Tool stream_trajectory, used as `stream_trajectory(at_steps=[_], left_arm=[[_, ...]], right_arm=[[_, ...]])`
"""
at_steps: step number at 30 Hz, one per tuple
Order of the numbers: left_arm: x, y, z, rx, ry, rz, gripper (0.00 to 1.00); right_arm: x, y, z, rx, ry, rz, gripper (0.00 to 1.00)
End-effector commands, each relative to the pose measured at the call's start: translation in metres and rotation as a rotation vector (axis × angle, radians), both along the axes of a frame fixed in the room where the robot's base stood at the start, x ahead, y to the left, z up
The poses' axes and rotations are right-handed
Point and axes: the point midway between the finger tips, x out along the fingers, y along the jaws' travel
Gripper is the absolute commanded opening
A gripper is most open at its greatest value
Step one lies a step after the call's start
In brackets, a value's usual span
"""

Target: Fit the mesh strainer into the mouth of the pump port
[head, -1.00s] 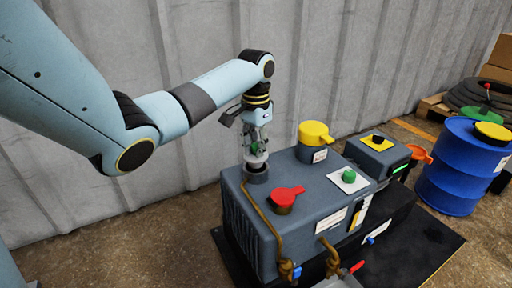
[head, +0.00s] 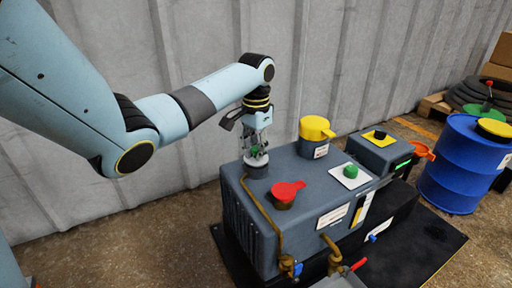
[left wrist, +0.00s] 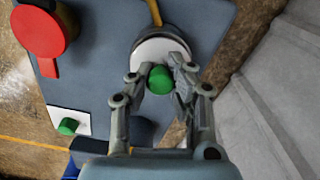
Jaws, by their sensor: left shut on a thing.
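The mesh strainer (head: 257,160) shows as a pale disc with a green knob, level with the mouth of the pump port (head: 257,171). The port is a short grey collar on the back left corner of the pump housing. My left gripper (head: 256,150) points down over it, shut on the green knob. In the left wrist view the knob (left wrist: 160,79) sits between the fingers, with the pale round rim (left wrist: 150,45) behind it. The mesh is hidden, and I cannot tell how deep the strainer sits. My right gripper is in neither view.
On the grey pump housing (head: 240,218) are a red cap (head: 286,193), a yellow cap (head: 316,130) and a green button on a white plate (head: 350,173). A brass pipe (head: 262,211) runs from beside the port. A blue drum (head: 452,170) stands at right; a corrugated wall rises behind.

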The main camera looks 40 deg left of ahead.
Motion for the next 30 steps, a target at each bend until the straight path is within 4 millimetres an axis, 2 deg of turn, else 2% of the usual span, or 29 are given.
stream_trajectory(at_steps=[30], left_arm=[[-0.0001, 0.0001, -0.0062, 0.0, 0.0, 0.0, 0.0]], right_arm=[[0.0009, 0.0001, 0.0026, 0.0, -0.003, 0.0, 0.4]])
